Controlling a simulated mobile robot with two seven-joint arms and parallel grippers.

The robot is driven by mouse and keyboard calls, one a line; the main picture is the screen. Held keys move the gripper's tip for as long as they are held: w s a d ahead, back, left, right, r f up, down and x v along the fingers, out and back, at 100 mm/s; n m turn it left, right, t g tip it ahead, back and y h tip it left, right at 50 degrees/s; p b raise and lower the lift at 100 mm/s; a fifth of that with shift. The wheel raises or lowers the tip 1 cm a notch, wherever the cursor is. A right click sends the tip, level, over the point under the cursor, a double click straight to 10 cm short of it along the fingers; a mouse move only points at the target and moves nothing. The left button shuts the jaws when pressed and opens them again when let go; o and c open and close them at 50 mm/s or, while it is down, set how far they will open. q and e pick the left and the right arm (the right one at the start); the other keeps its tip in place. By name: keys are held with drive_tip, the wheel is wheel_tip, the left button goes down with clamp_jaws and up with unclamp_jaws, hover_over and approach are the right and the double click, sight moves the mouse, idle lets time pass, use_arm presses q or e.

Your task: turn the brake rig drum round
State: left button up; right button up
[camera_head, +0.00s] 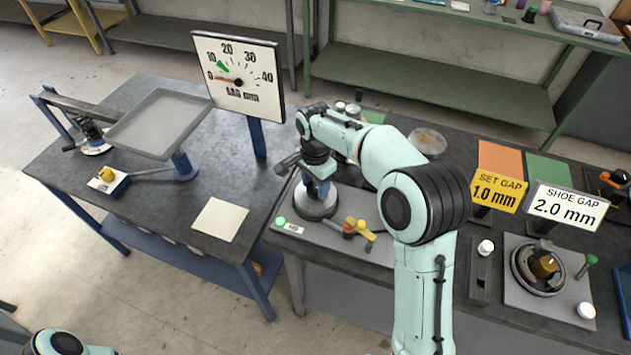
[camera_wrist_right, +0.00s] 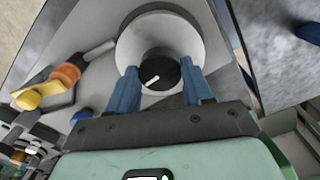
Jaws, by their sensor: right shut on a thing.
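My right gripper (camera_head: 318,186) points down over a round pale-grey drum (camera_head: 316,207) on a grey plate at the left end of the right-hand bench. In the right wrist view, its blue fingers (camera_wrist_right: 161,88) are shut on a dark knob (camera_wrist_right: 158,74) with a white mark, at the middle of the drum (camera_wrist_right: 135,40). The gripper hides the knob in the head view. My left gripper is outside the frame.
A lever with orange and yellow parts (camera_head: 358,229) lies close to the drum's right. A small green lamp (camera_head: 281,221) is at the plate's left. The yellow set gap sign (camera_head: 497,190) reads 1.0 mm. The left bench holds a dial board (camera_head: 238,77) and a tray (camera_head: 160,123).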

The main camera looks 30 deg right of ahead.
sight(315, 187)
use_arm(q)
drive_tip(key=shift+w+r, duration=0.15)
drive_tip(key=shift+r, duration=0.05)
use_arm(e)
drive_tip(key=shift+m, duration=1)
drive_tip(key=o, duration=1)
drive_tip(key=shift+o, duration=0.2)
drive_tip(key=shift+r, duration=0.1)
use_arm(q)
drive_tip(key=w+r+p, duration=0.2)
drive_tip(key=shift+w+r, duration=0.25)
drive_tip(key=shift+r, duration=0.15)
use_arm(e)
wheel_tip(315, 187, up, 13)
